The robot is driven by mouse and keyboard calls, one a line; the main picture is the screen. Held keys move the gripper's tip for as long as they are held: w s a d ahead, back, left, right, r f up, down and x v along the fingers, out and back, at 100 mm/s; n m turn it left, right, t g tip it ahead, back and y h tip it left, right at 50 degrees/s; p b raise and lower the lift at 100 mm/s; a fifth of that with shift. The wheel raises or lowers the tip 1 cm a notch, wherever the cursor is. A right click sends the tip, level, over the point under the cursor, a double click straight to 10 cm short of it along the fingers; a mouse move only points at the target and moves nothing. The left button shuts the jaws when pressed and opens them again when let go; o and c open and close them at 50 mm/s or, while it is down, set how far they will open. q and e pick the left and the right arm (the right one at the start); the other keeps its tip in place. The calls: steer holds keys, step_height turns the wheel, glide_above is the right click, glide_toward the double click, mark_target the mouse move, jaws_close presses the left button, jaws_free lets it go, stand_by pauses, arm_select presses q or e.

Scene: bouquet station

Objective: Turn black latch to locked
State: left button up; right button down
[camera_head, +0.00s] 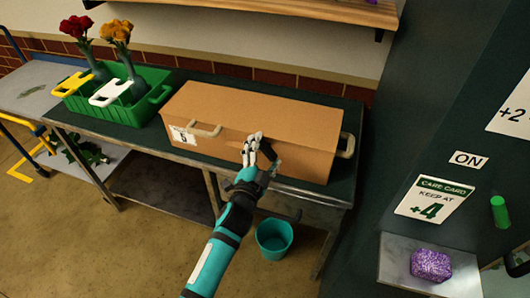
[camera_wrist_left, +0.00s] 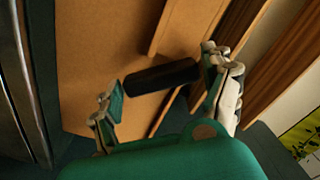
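The black latch (camera_wrist_left: 162,75) is a short dark bar on the face of the brown box (camera_wrist_left: 95,50), seen in the left wrist view. It lies a little tilted, between the fingers of my left gripper (camera_wrist_left: 165,85). The fingers are spread apart, one near each end of the latch; I cannot tell whether they touch it. In the head view my left gripper (camera_head: 258,150) is at the front of the long brown box (camera_head: 255,110), and the latch cannot be told apart from the hand there. My right gripper is in neither view.
The box stands on a dark-topped table (camera_head: 335,190). A green crate (camera_head: 150,105) with two flower vases is to its left. A teal bucket (camera_head: 274,238) is on the floor below. A dark panel (camera_head: 420,110) and a ledge with a purple block (camera_head: 430,264) are on the right.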

arm_select(q)
steer(key=c, duration=0.7)
steer(key=shift+o, duration=0.2)
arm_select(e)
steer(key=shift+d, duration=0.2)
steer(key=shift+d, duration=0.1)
arm_select(q)
steer(key=shift+n, duration=0.4)
steer(key=n+p, duration=0.1)
steer(key=n, duration=0.2)
steer(key=shift+n+p, duration=0.3)
steer(key=shift+n, duration=1.1)
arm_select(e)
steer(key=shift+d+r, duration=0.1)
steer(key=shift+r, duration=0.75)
arm_select(q)
steer(key=shift+n, duration=0.3)
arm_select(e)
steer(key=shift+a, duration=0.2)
